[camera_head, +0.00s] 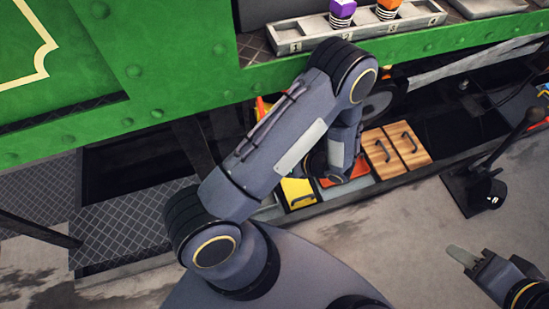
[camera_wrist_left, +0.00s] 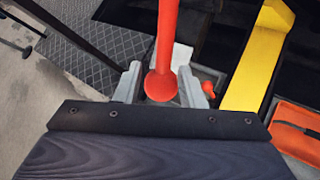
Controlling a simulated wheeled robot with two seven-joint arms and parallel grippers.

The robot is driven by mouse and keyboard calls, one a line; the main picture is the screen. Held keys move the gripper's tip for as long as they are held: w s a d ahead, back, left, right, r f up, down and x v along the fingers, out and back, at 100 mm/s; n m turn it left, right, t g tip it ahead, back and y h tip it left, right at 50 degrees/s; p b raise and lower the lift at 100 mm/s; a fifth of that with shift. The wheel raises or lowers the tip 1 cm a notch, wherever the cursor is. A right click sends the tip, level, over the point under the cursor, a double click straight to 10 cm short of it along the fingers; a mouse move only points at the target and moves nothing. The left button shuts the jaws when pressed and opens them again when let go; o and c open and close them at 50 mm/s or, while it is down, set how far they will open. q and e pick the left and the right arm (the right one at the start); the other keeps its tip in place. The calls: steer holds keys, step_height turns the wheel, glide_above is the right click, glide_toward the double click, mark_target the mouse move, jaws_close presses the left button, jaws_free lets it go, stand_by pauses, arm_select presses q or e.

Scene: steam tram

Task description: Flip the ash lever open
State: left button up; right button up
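A red lever with a round knob (camera_wrist_left: 162,85) shows in the left wrist view, its bar running up and away from the knob. I take it for the ash lever. My left gripper (camera_wrist_left: 161,80) has its two pale fingers on either side of the lever near the knob. They look apart, with a small gap showing. In the head view my left arm hides that gripper and most of the lever area. My right gripper (camera_head: 464,257) is at the lower right, over the floor and away from the machine; its finger spacing is unclear.
A yellow bar (camera_wrist_left: 254,62) runs right of the lever, near an orange panel (camera_wrist_left: 298,132). Wooden drawers (camera_head: 396,147) and a yellow box (camera_head: 298,191) sit low along the green tram side (camera_head: 165,60). A numbered tray (camera_head: 290,47) is above. A black stand (camera_head: 488,190) is at right.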

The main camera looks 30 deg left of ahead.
arm_select(q)
steer(key=v, duration=0.5)
steer(key=shift+p, duration=0.3)
arm_select(e)
steer(key=shift+r, duration=0.45)
arm_select(q)
steer(key=shift+f, duration=0.1)
